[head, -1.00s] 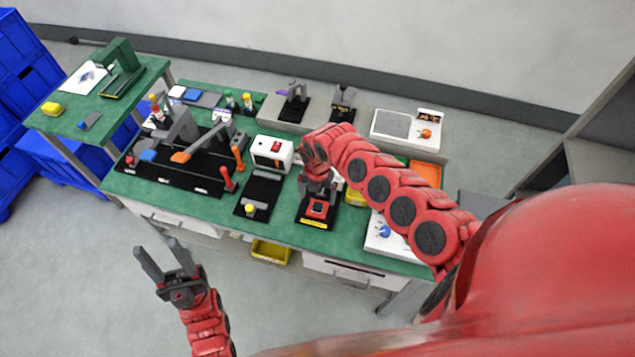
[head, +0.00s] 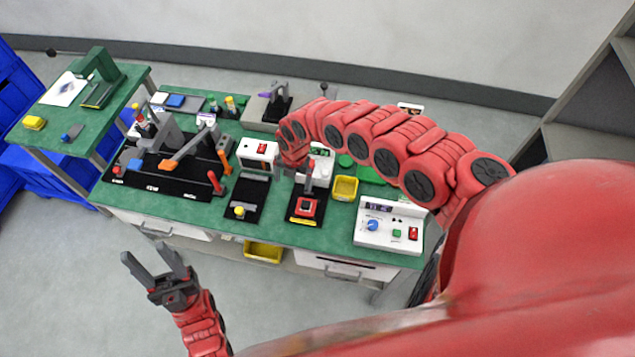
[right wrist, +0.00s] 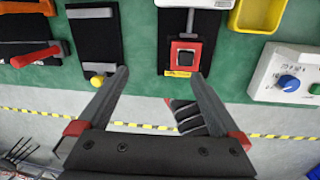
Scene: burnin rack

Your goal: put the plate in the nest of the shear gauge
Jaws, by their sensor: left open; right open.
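The device I take for the shear gauge is a black base (head: 296,218) with a red square block and a yellow front label, at the front of the green bench. It also shows in the right wrist view (right wrist: 170,62). A small dark square piece (right wrist: 186,58), perhaps the plate, sits within the red block; I cannot tell how well it is seated. My right gripper (right wrist: 160,77) is open and empty, its fingers apart from the block; in the head view its fingers are hard to make out. My left gripper (head: 146,253) is open and empty, in front of the bench.
A black fixture with a yellow knob (head: 240,211) stands left of the gauge. A yellow bin (head: 345,188) and a white control box (head: 388,228) are to its right. A white box with a red switch (head: 257,153) stands behind. Floor in front is clear.

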